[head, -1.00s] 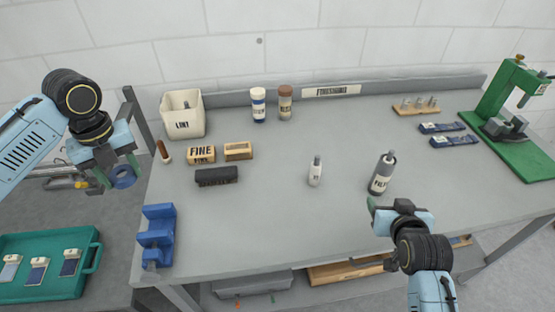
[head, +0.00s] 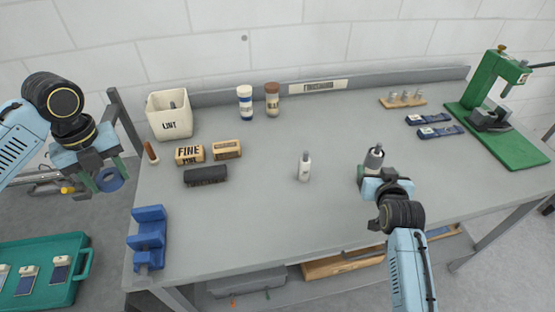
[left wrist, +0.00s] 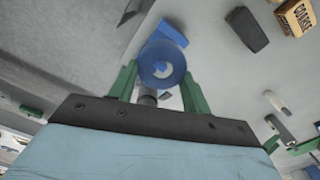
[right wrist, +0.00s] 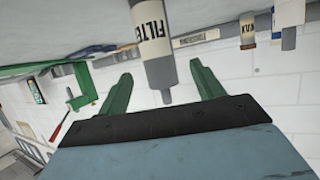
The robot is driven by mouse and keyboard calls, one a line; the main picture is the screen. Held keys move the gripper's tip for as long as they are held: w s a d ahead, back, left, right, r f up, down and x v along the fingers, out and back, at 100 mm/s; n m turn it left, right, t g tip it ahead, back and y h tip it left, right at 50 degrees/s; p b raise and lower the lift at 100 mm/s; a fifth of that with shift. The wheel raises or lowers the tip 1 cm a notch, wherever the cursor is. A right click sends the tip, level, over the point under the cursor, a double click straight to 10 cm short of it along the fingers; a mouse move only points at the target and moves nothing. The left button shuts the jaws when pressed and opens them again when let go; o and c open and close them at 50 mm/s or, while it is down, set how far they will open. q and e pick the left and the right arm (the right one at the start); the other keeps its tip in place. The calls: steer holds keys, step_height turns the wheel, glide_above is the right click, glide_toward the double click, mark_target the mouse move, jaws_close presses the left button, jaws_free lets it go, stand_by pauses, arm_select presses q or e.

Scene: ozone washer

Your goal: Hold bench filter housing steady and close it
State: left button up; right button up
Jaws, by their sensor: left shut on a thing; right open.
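The filter housing (head: 374,157) is a grey bottle with a white label and a narrow top, upright on the bench. Its FILTER label (right wrist: 152,38) shows in the right wrist view, which is upside down. My right gripper (head: 375,174) is open and level at the housing, hiding its lower part in the head view. In the right wrist view its fingers (right wrist: 160,78) lie on either side of the housing's narrow top; contact is not visible. My left gripper (head: 107,176) is shut on a blue ring (left wrist: 162,66), held off the bench's left edge.
A small white bottle (head: 304,168) stands left of the housing. A blue stepped block (head: 148,240) sits at the bench's left front. A green press (head: 500,110) stands right.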

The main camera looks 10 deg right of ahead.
mark_target(375, 166)
steer(key=shift+w+d+f, duration=0.15)
steer(key=shift+w+f, duration=0.1)
steer(key=shift+w, duration=0.25)
steer(key=shift+r+x, duration=0.2)
steer(key=shift+x, duration=2.4)
steer(key=shift+d, duration=0.1)
steer(key=shift+c, duration=0.5)
jaws_close()
